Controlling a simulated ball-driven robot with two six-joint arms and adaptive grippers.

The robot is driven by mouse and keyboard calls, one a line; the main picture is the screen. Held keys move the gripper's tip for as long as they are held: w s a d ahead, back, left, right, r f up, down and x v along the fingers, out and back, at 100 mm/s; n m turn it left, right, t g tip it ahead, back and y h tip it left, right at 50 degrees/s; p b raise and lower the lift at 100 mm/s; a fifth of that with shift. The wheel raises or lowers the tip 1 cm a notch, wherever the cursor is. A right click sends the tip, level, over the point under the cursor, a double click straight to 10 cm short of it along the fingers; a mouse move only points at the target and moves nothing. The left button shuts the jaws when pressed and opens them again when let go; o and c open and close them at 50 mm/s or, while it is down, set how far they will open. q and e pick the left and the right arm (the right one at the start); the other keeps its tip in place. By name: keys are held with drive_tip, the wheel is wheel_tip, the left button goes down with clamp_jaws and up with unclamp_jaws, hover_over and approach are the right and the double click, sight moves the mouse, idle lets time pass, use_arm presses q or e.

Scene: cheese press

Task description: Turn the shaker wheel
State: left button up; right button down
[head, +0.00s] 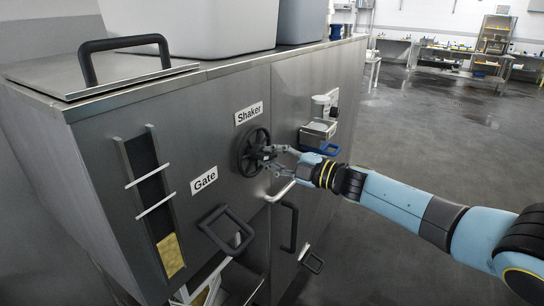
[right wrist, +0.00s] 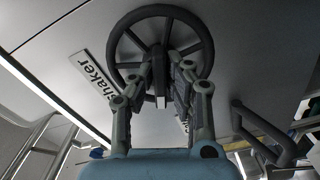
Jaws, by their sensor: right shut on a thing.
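The dark shaker wheel (head: 245,150) is mounted on the grey metal cabinet front, below the "Shaker" label (head: 249,113). In the right wrist view the wheel (right wrist: 207,45) shows its rim and several spokes. My right gripper (head: 272,156) reaches it from the right. Its fingers (right wrist: 166,84) are closed at the wheel's middle to lower part, with a small light-ended piece between them. They hide part of the hub and lower spokes. My left gripper is not in view.
Left of the wheel are the "Gate" label (head: 204,180), a slotted gauge (head: 152,190) and a dark square handle (head: 225,229). A dispenser with a blue handle (head: 320,147) is to the right. Open floor lies beyond.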

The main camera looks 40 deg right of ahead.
drive_tip(key=c, duration=1.3)
unclamp_jaws()
drive_tip(key=shift+d, duration=0.1)
drive_tip(key=shift+c, duration=0.2)
drive_tip(key=shift+s, duration=0.1)
drive_tip(key=v, duration=1.2)
drive_tip(key=shift+f, duration=0.1)
